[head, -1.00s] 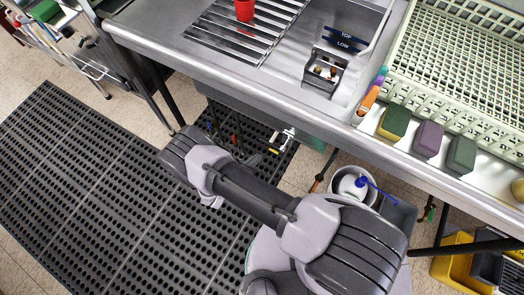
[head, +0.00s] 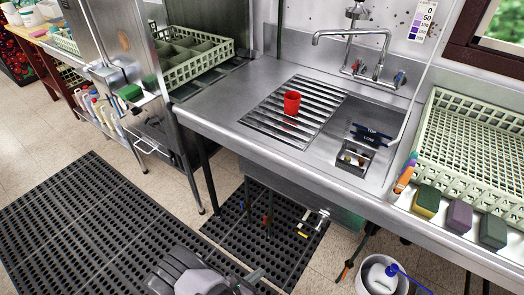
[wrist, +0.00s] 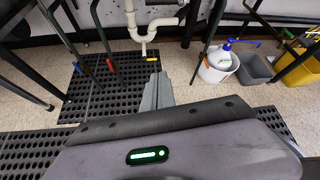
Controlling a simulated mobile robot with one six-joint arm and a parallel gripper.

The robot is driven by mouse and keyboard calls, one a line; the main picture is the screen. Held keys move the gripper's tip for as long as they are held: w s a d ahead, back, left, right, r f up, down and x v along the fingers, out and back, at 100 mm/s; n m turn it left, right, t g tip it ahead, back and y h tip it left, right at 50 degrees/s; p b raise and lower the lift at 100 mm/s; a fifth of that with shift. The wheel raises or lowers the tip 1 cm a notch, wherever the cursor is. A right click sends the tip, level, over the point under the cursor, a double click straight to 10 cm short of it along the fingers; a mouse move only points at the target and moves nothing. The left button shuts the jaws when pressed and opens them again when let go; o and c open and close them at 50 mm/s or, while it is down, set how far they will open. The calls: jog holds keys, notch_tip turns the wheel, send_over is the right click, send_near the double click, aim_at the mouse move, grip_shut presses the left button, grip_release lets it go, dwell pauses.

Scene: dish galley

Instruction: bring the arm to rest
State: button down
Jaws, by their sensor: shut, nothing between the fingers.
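My gripper (wrist: 157,80) shows in the wrist view with its grey fingers together and nothing between them. It hangs low, with the black floor mat (wrist: 110,102) behind it. In the head view only part of my arm shows at the bottom edge, and the gripper's fingertips (head: 256,275) appear there as a small grey piece over the mat. The gripper appears apart from the steel counter and the things under it.
Open floor lies left.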

jog(key=w+d+r+m+g, duration=0.25)
jog(key=r+m, duration=0.35)
jog(key=r, duration=0.4)
jog(key=w+d+r+m+g+y, duration=0.1)
jog(key=d+r+m+g, duration=0.15)
jog(key=r+m, duration=0.6)
jog(key=w+d+r+m+g, duration=0.1)
jog(key=d+r+m+g, duration=0.15)
jog(key=r, duration=1.05)
jog(key=s+d+r+m+t+y, duration=0.2)
jog(key=s+r+m+y, duration=0.2)
jog(key=s+r+m, duration=0.3)
jog(key=s+d+r+m+t+y, duration=0.2)
jog(key=s+r+m+y, duration=0.3)
jog(key=s+r+m, duration=0.3)
notch_tip(320, 180, up, 7)
jog(key=m, duration=0.3)
jog(key=shift+d, duration=0.15)
